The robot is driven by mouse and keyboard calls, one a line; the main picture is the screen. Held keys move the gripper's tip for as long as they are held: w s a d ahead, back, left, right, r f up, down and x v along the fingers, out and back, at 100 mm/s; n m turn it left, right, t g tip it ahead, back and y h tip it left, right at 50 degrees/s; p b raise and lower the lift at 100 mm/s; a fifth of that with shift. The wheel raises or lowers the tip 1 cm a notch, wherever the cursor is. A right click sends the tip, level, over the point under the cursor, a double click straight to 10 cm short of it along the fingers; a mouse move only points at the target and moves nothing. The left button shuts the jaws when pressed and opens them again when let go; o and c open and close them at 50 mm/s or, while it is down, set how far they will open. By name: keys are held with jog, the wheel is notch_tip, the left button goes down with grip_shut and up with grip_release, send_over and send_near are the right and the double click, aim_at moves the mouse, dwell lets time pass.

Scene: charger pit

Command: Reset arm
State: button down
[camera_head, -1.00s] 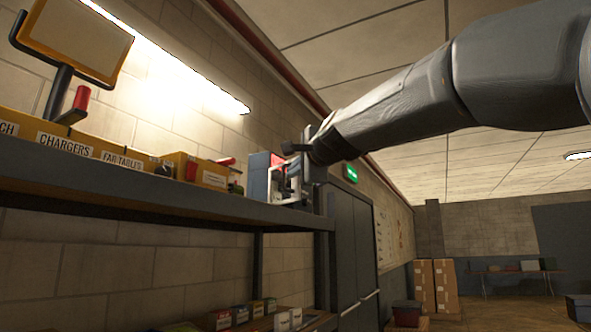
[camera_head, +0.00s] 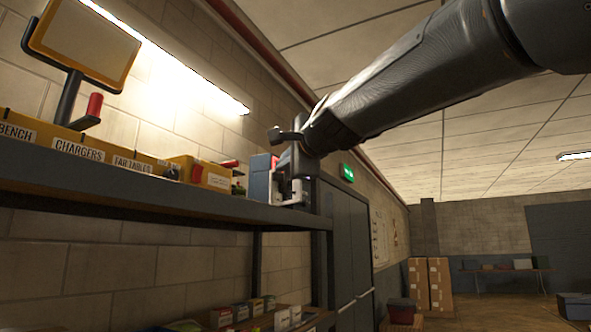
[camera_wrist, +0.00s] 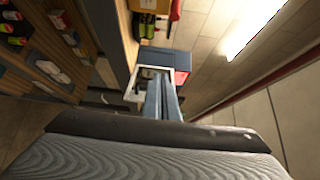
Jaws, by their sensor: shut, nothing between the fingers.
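My arm reaches in from the upper right in the head view. My gripper (camera_head: 290,190) is at the right end of the upper shelf, beside a blue and red box (camera_head: 261,178) and a white frame-like item that partly overlaps it. In the wrist view, the gripper (camera_wrist: 160,88) shows as two blue-grey fingers close together, shut with nothing between them. The blue and red box (camera_wrist: 181,62) lies just beyond the fingertips there. Whether the fingers touch it I cannot tell.
A lower shelf holds several small boxes (camera_head: 240,312). Grey cabinets (camera_head: 345,245) stand to the right of the shelf.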

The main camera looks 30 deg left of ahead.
jog(key=shift+s+d, duration=0.3)
jog(key=shift+s, duration=0.3)
jog(key=w+d+f+n+g+h+b, duration=0.1)
jog(key=w+d+f+h, duration=0.25)
jog(key=d+f, duration=0.8)
jog(key=w+d+f+n+h+b, duration=0.1)
jog(key=w+d+f+h, duration=0.35)
jog(key=f, duration=1.25)
jog(key=w+d+f+n+g+h+b, duration=0.15)
jog(key=w+d+f, duration=0.35)
jog(key=d+f, duration=0.85)
jog(key=s+d+f+n+g+h, duration=0.1)
jog(key=s+d+f, duration=0.2)
jog(key=d+f, duration=0.35)
jog(key=s+d+f+g+h+b, duration=0.1)
jog(key=s+d+f, duration=0.2)
jog(key=d+f, duration=0.35)
jog(key=s+d+f+n+g+h, duration=0.1)
jog(key=s+d+f+h, duration=0.2)
jog(key=f, duration=0.5)
jog(key=s+d+f+n+g, duration=0.1)
jog(key=s+d+f, duration=0.4)
jog(key=s+d, duration=0.1)
jog(key=s+d+f+g+b, duration=0.1)
jog(key=s+d+f+g, duration=0.1)
jog(key=s+d+f, duration=0.4)
jog(key=s, duration=0.3)
jog(key=shift+n, duration=0.35)
